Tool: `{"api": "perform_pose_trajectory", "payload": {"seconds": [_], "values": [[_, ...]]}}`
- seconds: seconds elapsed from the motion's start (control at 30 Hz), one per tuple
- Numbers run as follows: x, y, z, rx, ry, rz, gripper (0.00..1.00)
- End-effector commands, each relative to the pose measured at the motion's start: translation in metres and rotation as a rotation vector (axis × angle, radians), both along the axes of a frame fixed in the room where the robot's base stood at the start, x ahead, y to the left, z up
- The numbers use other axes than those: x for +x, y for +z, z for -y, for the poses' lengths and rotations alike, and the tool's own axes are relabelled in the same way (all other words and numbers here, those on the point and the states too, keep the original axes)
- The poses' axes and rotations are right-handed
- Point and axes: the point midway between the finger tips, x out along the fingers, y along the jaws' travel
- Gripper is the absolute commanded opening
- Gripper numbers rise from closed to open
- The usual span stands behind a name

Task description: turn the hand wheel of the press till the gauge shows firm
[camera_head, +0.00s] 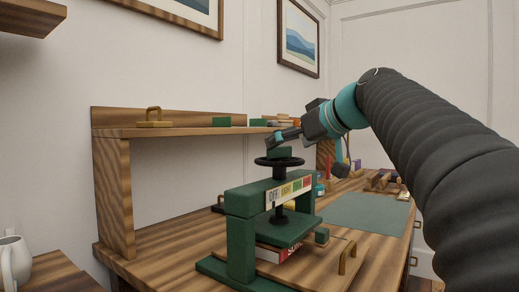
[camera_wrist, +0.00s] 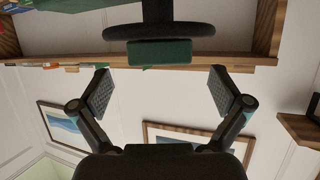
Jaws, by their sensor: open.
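The green press (camera_head: 240,245) stands on the wooden bench. Its black hand wheel (camera_head: 268,162) lies flat above the frame, with a green block (camera_head: 279,153) on top. The gauge strip (camera_head: 291,189) on the press front reads OFF and a blurred word, then shows green and red bands; I cannot make out a pointer. My gripper (camera_head: 284,138) is close above the wheel, its fingers spread and empty. In the wrist view the block (camera_wrist: 160,52) and wheel (camera_wrist: 180,31) lie centred beyond the gap between the fingertips, apparently not touched.
A shelf (camera_head: 190,131) with a brass-handled piece and green blocks runs behind. A green mat (camera_head: 365,213) lies clear at right. A white jug (camera_head: 15,262) stands at lower left.

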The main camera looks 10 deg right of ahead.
Motion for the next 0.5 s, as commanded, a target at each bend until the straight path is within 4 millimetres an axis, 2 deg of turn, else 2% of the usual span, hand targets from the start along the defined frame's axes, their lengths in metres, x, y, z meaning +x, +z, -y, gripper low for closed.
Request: {"api": "perform_pose_trajectory", "payload": {"seconds": [0.2, 0.5], "values": [[0.023, -0.011, -0.012, 0.001, 0.001, -0.001, 1.00], [0.030, -0.014, -0.015, 0.000, -0.001, 0.000, 1.00]]}}
